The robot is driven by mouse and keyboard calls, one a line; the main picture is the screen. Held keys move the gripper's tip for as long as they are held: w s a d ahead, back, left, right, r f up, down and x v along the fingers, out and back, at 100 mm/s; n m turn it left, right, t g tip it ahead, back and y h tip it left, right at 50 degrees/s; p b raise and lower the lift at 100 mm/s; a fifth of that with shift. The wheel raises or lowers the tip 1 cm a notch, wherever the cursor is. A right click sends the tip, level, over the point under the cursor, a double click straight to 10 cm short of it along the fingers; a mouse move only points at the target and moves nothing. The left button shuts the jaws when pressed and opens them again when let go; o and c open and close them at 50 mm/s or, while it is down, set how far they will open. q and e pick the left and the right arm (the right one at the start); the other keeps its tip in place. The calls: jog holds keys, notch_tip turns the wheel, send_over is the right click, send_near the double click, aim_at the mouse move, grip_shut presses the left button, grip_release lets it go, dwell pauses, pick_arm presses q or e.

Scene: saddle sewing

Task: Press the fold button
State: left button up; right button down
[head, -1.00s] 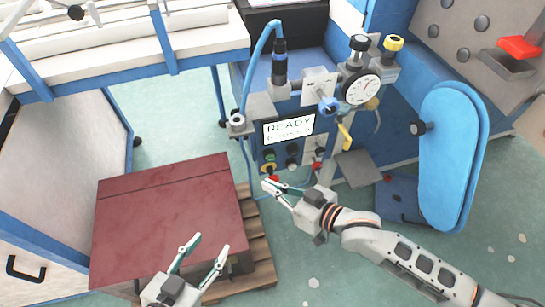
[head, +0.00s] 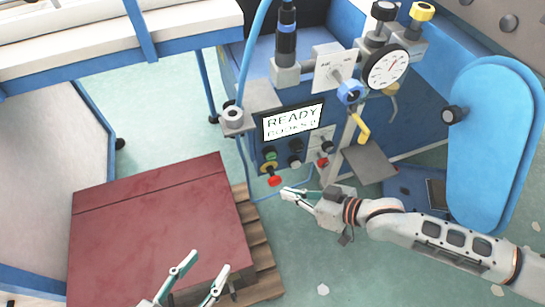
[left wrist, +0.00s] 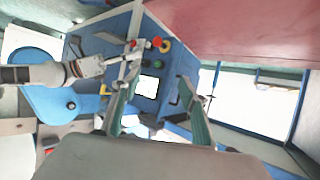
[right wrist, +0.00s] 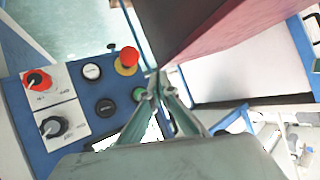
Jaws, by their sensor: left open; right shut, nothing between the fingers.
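The control panel (head: 283,171) has a screen reading READY (head: 292,123). Below it are a green button (head: 270,156), black-looking buttons (head: 295,145) and a red mushroom button (head: 275,181). In the right wrist view, the red mushroom button (right wrist: 128,58) sits on a yellow base, near a white button (right wrist: 91,72), a black button (right wrist: 105,107) and the green button (right wrist: 139,94). I cannot read which is the fold button. My right gripper (head: 287,194) is shut and empty, just below and right of the red button. My left gripper (head: 207,264) is open and empty, above the dark red box.
The dark red box (head: 150,235) rests on a wooden pallet (head: 262,260) left of the panel. A pressure gauge (head: 386,66) and valves stand above the panel. A blue padded board (head: 490,140) is at the right. Green floor is open in front.

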aim_at(271, 155)
pick_arm(q)
jog(key=shift+s+d+f+n+h+b, duration=0.1)
jog(key=shift+s+d+n+h+b, duration=0.05)
jog(key=shift+d+n+b, duration=0.5)
jog(key=shift+s+d+f+n+h+b, duration=0.1)
jog(key=shift+s+d+n+h+b, duration=0.1)
jog(key=shift+d+n+b, duration=0.55)
jog(key=shift+s+d+n+h+b, duration=0.15)
jog(key=shift+d+n+b, duration=0.15)
jog(key=shift+d+b, duration=0.4)
pick_arm(e)
jog(key=w+a, duration=0.3)
jog(key=w, duration=0.5)
jog(key=shift+a, duration=0.2)
pick_arm(q)
jog(key=shift+d, duration=0.15)
pick_arm(e)
jog(key=shift+w, duration=0.15)
jog(key=shift+w+a, duration=0.15)
jog(key=shift+w, duration=0.15)
